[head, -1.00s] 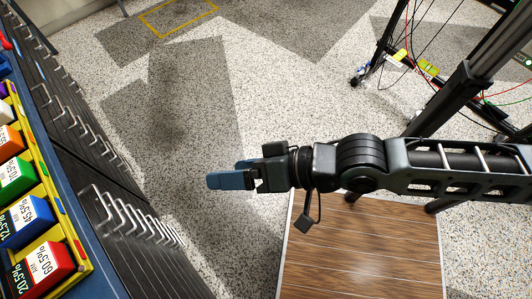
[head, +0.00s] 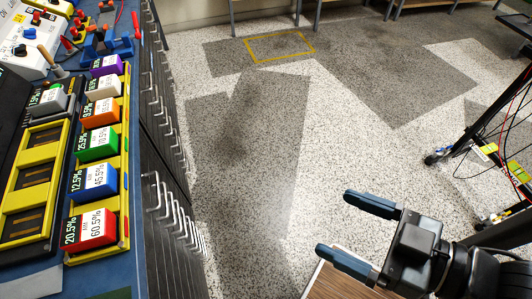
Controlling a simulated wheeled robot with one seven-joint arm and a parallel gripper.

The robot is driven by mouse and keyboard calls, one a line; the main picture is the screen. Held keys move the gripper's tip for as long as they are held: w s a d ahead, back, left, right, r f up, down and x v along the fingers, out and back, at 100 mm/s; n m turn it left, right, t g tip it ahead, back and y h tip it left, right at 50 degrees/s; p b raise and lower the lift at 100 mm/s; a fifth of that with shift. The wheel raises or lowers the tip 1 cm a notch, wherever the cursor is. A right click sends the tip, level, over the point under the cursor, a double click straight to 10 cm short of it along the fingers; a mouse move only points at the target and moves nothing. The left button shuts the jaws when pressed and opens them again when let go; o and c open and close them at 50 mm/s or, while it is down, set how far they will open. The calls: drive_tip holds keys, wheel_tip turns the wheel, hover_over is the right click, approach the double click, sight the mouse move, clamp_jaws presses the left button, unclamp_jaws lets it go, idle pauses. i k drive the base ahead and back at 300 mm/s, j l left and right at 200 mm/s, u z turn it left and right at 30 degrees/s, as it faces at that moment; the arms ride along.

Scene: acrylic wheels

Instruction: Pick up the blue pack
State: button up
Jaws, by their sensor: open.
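The blue pack (head: 93,181) is a small box with a white label. It sits in a yellow-edged rack on the workbench at the left of the head view, between the green pack (head: 97,144) and the red pack (head: 90,230). My gripper (head: 358,231) is at the lower right, over the floor, with its two blue-grey fingers apart and nothing between them. It is well to the right of the blue pack and apart from the bench.
Orange (head: 100,112), white (head: 103,87) and purple (head: 106,66) packs stand farther back in the same rack. A yellow holder (head: 27,198) lies left of it. Drawer handles (head: 160,195) stick out from the bench front. A wooden surface (head: 335,285) is below my gripper.

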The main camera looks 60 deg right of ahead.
sight(86, 185)
drive_tip(key=i+l, duration=0.2)
drive_tip(key=i+l+u, duration=0.1)
drive_tip(key=l, duration=0.35)
drive_tip(key=i+l, duration=0.25)
drive_tip(key=i+l+u, duration=0.15)
drive_tip(key=l, duration=0.25)
drive_tip(key=u, duration=1.4)
drive_tip(key=i+l, duration=0.05)
drive_tip(key=l, duration=0.05)
